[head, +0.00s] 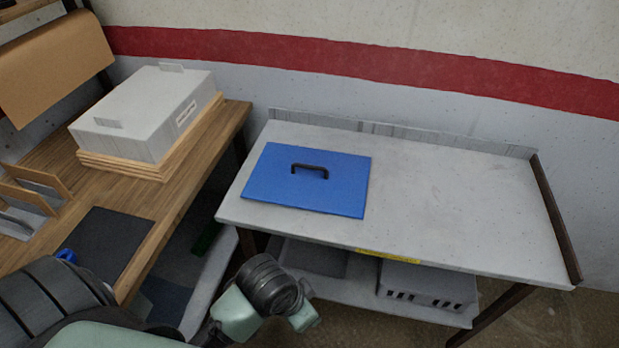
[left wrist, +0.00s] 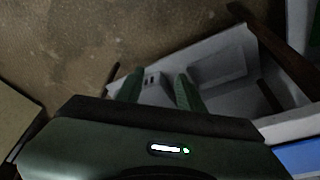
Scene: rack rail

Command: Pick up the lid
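The lid (head: 273,188) is a flat blue rectangle with a black arched handle (head: 310,170) on top. It lies on the left part of the grey table, and nothing is touching its handle. A blue strip at the lower right corner of the left wrist view looks like part of the lid (left wrist: 300,158). My left gripper (left wrist: 158,90) is empty, its two green fingers apart. In the head view my left arm is below the table's front edge, short of the lid, and its fingertips cannot be made out. My right gripper is in neither view.
The grey table (head: 455,205) is bare to the right of the lid, with a raised dark rail (head: 556,220) at its right end. A lower shelf holds a grey crate (head: 428,285). On the left, a wooden bench (head: 228,128) carries a white box (head: 150,105).

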